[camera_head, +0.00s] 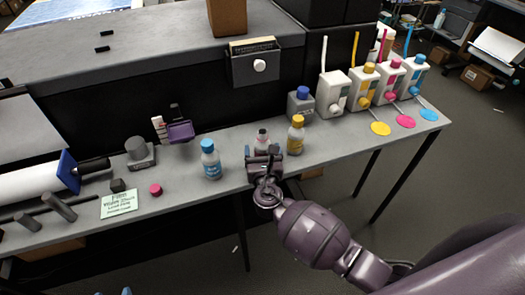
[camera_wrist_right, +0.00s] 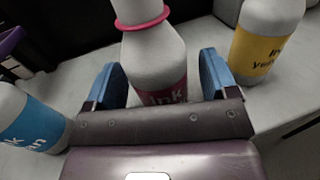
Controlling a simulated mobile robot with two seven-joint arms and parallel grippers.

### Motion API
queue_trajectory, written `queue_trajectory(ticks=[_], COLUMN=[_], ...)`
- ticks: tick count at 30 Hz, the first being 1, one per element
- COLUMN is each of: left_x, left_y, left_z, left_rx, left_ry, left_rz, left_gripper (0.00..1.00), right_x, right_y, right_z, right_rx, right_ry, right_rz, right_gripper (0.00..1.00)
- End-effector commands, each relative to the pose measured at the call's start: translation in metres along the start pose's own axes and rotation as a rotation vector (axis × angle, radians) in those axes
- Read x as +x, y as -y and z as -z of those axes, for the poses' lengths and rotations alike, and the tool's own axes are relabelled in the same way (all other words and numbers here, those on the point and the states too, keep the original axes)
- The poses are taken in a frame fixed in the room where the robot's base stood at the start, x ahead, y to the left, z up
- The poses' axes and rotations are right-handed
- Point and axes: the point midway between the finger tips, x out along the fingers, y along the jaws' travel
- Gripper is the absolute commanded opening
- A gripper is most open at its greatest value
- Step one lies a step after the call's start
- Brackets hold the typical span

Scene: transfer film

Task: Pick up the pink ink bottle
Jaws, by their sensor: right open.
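The pink ink bottle (camera_head: 262,137) stands upright near the front edge of the grey table. In the right wrist view the bottle (camera_wrist_right: 155,60) is white, with a magenta label and a pink ring around its neck. My right gripper (camera_head: 263,160) is at the bottle from the front. In the wrist view the gripper (camera_wrist_right: 162,80) is open, with one blue finger on each side of the bottle. The label's lower part is hidden behind the gripper body. My left gripper is not clearly in view.
A blue-capped cyan bottle (camera_head: 210,160) stands left of the gripper and a yellow bottle (camera_head: 296,135) close on its right. A grey bottle (camera_head: 301,104) and several white ink containers (camera_head: 333,92) stand behind right. A pink cap (camera_head: 155,189) lies left.

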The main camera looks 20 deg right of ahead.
Motion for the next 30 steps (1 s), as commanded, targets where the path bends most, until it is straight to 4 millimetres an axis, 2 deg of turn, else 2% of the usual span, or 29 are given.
queue_trajectory(ticks=[6,15,18,25,30], left_x=[-0.001,-0.001,-0.001,-0.001,-0.004], left_y=[0.0,0.0,0.0,0.0,0.001], left_z=[-0.002,-0.002,-0.002,-0.002,0.004], left_rx=[-0.001,-0.001,-0.001,-0.001,-0.001], left_ry=[0.003,0.004,0.004,0.004,0.001], left_rz=[0.0,0.001,0.001,0.001,0.001], left_gripper=[0.57,0.57,0.57,0.57,0.57], right_x=[0.0,0.0,0.0,0.0,0.0], right_y=[0.0,0.0,0.0,0.0,0.0], right_z=[0.0,0.0,0.0,-0.002,-0.017], right_rx=[0.0,0.0,0.0,0.001,0.003], right_ry=[0.0,0.0,0.001,0.001,0.002], right_rz=[0.0,0.0,0.0,0.0,0.0], right_gripper=[0.78,0.32,0.2,0.2,0.2])
